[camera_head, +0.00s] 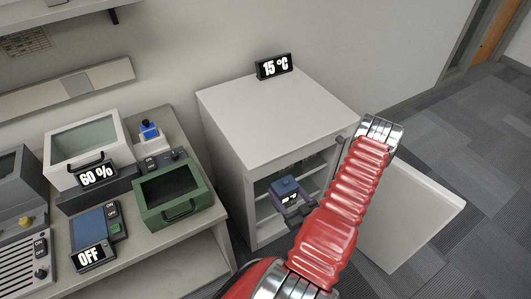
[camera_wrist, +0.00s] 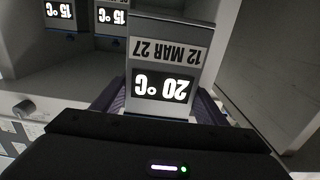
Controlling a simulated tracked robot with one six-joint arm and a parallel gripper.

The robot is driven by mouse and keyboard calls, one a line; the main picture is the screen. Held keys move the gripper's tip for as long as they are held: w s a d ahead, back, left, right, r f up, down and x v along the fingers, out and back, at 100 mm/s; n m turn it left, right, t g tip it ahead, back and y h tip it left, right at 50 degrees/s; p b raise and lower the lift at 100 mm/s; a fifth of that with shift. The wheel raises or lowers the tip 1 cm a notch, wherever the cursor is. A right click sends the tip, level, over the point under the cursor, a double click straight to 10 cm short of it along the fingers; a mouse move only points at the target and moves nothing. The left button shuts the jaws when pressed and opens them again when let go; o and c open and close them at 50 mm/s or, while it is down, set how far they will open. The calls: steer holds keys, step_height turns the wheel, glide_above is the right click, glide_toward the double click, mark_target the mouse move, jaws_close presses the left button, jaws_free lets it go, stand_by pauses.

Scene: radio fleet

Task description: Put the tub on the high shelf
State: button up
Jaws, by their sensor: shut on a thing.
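In the wrist view, a pale tub (camera_wrist: 166,50) shows upside down, with a 20 °C display and a 12 MAR 27 label. My gripper (camera_wrist: 157,100) is shut on it, with dark purple fingers at both sides.
The cabinet door (camera_head: 415,215) stands open to the right. A 15 °C display (camera_head: 274,66) sits on the cabinet top. A bench at left holds a green box (camera_head: 172,195) and a 60 % box (camera_head: 85,140). Two 15 °C displays (camera_wrist: 60,10) (camera_wrist: 111,16) show beyond the held tub.

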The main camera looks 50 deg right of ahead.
steer(key=shift+w, duration=0.2)
steer(key=shift+w, duration=0.2)
steer(key=f+x, duration=0.3)
steer(key=x, duration=1.6)
steer(key=shift+w, duration=0.1)
steer(key=shift+f, duration=1.5)
steer(key=shift+w+d+f, duration=0.1)
steer(key=shift+w+f, duration=0.05)
steer(key=shift+f, duration=0.25)
steer(key=shift+f, duration=0.1)
